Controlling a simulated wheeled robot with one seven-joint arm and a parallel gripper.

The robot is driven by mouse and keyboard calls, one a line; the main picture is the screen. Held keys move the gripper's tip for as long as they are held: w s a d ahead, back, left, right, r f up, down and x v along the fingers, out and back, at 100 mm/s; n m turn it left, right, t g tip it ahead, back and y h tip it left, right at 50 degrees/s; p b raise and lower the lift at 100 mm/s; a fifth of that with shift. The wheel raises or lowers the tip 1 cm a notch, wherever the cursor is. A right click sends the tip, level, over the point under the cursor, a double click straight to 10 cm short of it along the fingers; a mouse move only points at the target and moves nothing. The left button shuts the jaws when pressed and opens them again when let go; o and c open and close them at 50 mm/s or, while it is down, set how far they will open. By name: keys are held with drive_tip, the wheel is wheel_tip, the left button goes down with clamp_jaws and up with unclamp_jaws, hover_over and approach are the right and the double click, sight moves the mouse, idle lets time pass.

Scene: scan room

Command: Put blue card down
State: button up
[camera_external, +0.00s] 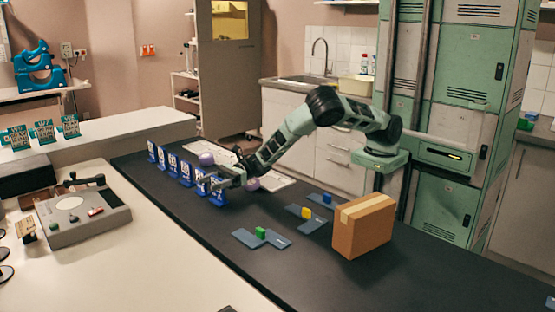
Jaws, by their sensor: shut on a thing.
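Several blue cards with white printed faces stand upright in a row on the black tabletop (330,270), left of centre. My gripper (213,183) is at the near right end of this row. It is shut on the end blue card (217,197), which is upright and partly hidden by the fingers. Another blue card (201,182) stands close beside it on the left. I cannot tell whether the held card's lower edge touches the tabletop.
Purple round objects (206,159) lie near white sheets behind my gripper. A cardboard box (362,226) stands at the right, with green (260,231), yellow (306,212) and blue (327,198) blocks on grey mats. A grey device (82,214) sits on the pale counter at left.

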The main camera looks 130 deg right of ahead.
wheel_tip(320, 180, up, 10)
drive_tip(key=f, duration=0.1)
drive_tip(key=s+a+r+n+y+p, duration=0.15)
drive_tip(key=a+p, duration=0.25)
drive_tip(key=a, duration=0.5)
drive_tip(key=a+r+y+p, duration=0.1)
drive_tip(key=a+r+p, duration=0.15)
drive_tip(key=a, duration=0.65)
drive_tip(key=a+r+n+y+p, duration=0.1)
drive_tip(key=a+r+p, duration=0.1)
drive_tip(key=a+p, duration=0.5)
drive_tip(key=s+a+r+n+y+p, duration=0.1)
drive_tip(key=s+a+r+p, duration=0.2)
drive_tip(key=s+a, duration=0.3)
drive_tip(key=s+a+r+g+y+p, duration=0.1)
drive_tip(key=s+a+r+p, duration=0.15)
drive_tip(key=a, duration=0.65)
drive_tip(key=s+a+r+n+y+p, duration=0.1)
drive_tip(key=s+a+r+p, duration=0.1)
drive_tip(key=s+a, duration=0.45)
drive_tip(key=f, duration=0.3)
drive_tip(key=f+p, duration=0.1)
drive_tip(key=f, duration=0.2)
drive_tip(key=f+p, duration=0.1)
drive_tip(key=f, duration=0.3)
drive_tip(key=shift+w+a, duration=0.35)
drive_tip(key=o, duration=1.3)
drive_tip(key=shift+f, duration=0.1)
